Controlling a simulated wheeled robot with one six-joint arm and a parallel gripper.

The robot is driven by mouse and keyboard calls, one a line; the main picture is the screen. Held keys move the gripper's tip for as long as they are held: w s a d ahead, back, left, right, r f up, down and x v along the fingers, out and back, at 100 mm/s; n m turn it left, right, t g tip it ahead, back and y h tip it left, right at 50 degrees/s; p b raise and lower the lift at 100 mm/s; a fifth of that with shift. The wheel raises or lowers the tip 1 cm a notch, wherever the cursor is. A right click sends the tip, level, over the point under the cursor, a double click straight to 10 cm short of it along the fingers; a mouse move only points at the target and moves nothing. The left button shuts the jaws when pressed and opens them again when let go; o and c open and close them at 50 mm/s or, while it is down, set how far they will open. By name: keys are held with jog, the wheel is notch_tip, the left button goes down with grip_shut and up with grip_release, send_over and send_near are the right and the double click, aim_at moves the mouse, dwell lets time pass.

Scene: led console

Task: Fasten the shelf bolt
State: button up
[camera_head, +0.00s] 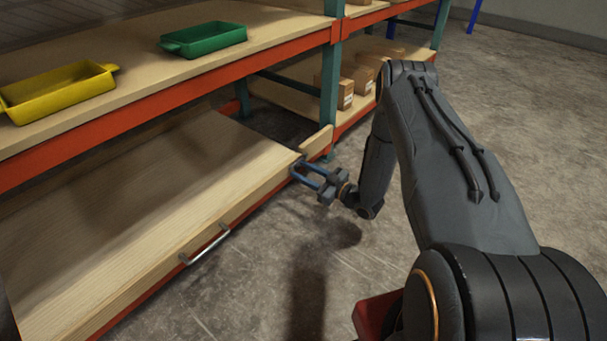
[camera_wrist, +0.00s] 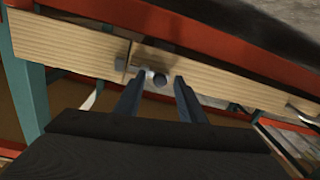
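The shelf bolt (camera_wrist: 158,80) shows in the wrist view as a small metal slide bolt with a dark round knob, fixed across the seam between two pale wooden boards. My gripper (camera_wrist: 158,82) points at it with two dark fingers spread, one on each side below the knob. I cannot tell whether the fingertips touch it. In the head view my gripper (camera_head: 298,168) is at the right end of the wooden drawer front (camera_head: 232,210), its blue-edged fingers apart. The bolt itself is hidden or too small to make out there.
A metal handle (camera_head: 205,245) sits on the drawer front. Yellow (camera_head: 58,90) and green (camera_head: 205,39) trays stand on the shelf above. Cardboard boxes (camera_head: 345,92) lie on the lower shelf behind a teal post (camera_head: 330,85).

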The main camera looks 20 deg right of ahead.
grip_shut()
jog(key=shift+w+d, duration=0.95)
jog(key=shift+d, duration=0.15)
grip_release()
jog(key=shift+d, duration=0.25)
jog(key=shift+a, duration=0.15)
jog(key=p+v, duration=0.3)
jog(key=v, duration=0.4)
jog(key=shift+s+d, duration=0.25)
jog(key=shift+s, duration=0.1)
